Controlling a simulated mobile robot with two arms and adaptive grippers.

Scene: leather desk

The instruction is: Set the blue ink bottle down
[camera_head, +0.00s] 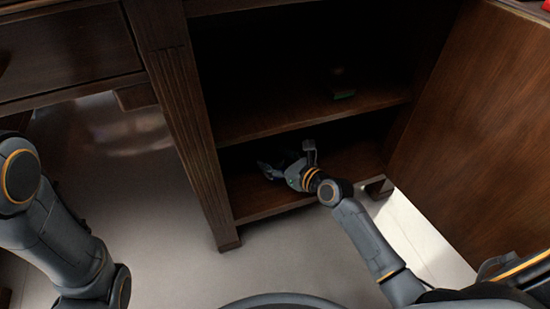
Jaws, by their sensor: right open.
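My right gripper (286,160) reaches into the lower compartment of the open wooden cabinet, just above or at its bottom board (262,194). Its fingers are spread and point into the dark inside. I cannot make out a blue ink bottle in this view; the gripper and the shadow behind it may hide it. My left arm comes in at the left, but its gripper is out of view.
The middle shelf (300,121) lies above my right gripper. The cabinet door (478,130) stands open at the right. A fluted post (184,110) bounds the left. Pale floor (160,190) is clear in front.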

